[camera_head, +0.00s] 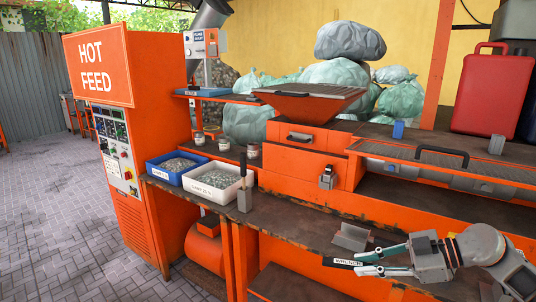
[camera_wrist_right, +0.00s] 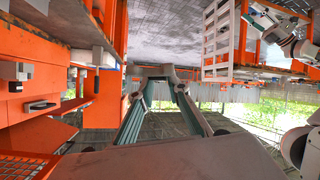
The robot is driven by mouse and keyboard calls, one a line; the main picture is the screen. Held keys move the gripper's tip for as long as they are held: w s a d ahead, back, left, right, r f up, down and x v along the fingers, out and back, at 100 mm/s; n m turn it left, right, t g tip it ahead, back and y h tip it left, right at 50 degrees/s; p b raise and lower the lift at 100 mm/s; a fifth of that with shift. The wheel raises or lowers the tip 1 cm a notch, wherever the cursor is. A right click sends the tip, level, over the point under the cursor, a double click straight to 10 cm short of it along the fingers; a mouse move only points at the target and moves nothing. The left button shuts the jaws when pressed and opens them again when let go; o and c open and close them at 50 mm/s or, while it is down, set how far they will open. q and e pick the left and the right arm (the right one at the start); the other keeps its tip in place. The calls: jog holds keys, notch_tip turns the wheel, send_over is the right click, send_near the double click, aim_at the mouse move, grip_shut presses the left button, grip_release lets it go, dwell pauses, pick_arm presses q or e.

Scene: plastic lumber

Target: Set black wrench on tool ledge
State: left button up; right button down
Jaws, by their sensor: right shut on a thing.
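My right gripper (camera_head: 366,263) reaches in from the lower right of the head view, over the front part of the workbench. Its jaws are shut on a thin black piece with a white label, which I take to be the black wrench (camera_head: 331,260). The piece sticks out to the left past the fingertips. A grey angled metal piece (camera_head: 351,237) stands on the bench just behind the gripper; I cannot tell if it is the tool ledge. In the wrist view the two green-grey fingers (camera_wrist_right: 166,82) converge; the wrench is not clear there.
A blue bin (camera_head: 158,174) and a white bin (camera_head: 190,186) of grey flakes sit at the bench's left end. A grey holder with a black handle (camera_head: 243,190) stands beside them. The orange machine (camera_head: 305,162) rises behind. Bare bench (camera_head: 290,212) lies left of the gripper.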

jog(key=s+r+m+t+h, duration=0.1)
jog(key=s+m+t, duration=0.1)
jog(key=s, duration=0.9)
jog(key=shift+s, duration=0.4)
